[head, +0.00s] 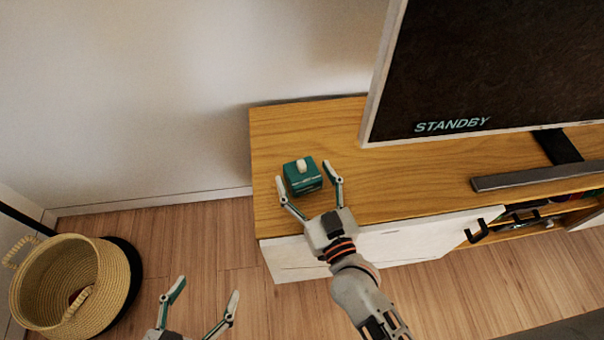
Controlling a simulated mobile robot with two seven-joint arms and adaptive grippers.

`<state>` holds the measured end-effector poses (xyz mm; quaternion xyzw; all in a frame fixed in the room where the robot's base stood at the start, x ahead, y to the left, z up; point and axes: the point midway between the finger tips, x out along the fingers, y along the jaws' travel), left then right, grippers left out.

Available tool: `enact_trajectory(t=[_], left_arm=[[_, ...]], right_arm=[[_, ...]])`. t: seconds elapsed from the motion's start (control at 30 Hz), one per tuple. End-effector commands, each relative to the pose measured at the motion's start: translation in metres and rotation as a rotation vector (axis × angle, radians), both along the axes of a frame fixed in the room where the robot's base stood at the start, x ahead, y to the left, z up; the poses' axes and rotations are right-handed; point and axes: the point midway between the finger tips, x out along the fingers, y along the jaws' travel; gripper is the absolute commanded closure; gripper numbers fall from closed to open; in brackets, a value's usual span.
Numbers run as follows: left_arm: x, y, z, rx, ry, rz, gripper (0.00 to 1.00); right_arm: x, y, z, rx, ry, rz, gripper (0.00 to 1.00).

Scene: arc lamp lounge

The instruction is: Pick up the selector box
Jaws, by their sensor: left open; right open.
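The selector box (302,182) is a small green box with a pale knob on top. It sits on the wooden top of the low cabinet, near its left end. My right gripper (310,193) is open over the cabinet's front edge, with one fingertip on each side of the box's near part. I cannot tell whether the fingers touch it. My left gripper (205,303) is open and empty at the bottom of the view, in front of the floor, well away from the box.
A screen reading STANDBY (480,75) stands on the wooden cabinet (420,185), right of the box. A grey bar (535,177) lies before it. A cabinet front at right is open, showing items inside. A woven basket (60,285) stands on the floor at left.

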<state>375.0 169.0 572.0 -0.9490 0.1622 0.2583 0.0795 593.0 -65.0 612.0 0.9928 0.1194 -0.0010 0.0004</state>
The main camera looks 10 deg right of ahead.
Motion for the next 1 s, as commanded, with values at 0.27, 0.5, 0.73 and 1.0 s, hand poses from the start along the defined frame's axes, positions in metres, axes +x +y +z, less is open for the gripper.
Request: enact_trajectory(t=[0.27, 0.5, 0.73, 1.0], left_arm=[[0.001, -0.001, 0.001, -0.002, -0.002, -0.001, 0.29], [0.001, -0.001, 0.001, -0.003, -0.003, -0.001, 0.29], [0.002, 0.000, 0.003, -0.003, -0.005, 0.000, 0.29], [0.010, 0.008, 0.016, 0.022, -0.032, 0.004, 0.29]], right_arm=[[0.002, 0.000, 0.001, 0.000, -0.002, 0.000, 0.39], [0.002, 0.000, 0.002, 0.002, -0.004, 0.000, 0.83], [0.002, 0.000, 0.003, 0.001, -0.004, 0.000, 0.83], [0.004, 0.000, 0.022, 0.001, -0.014, 0.000, 0.83]])
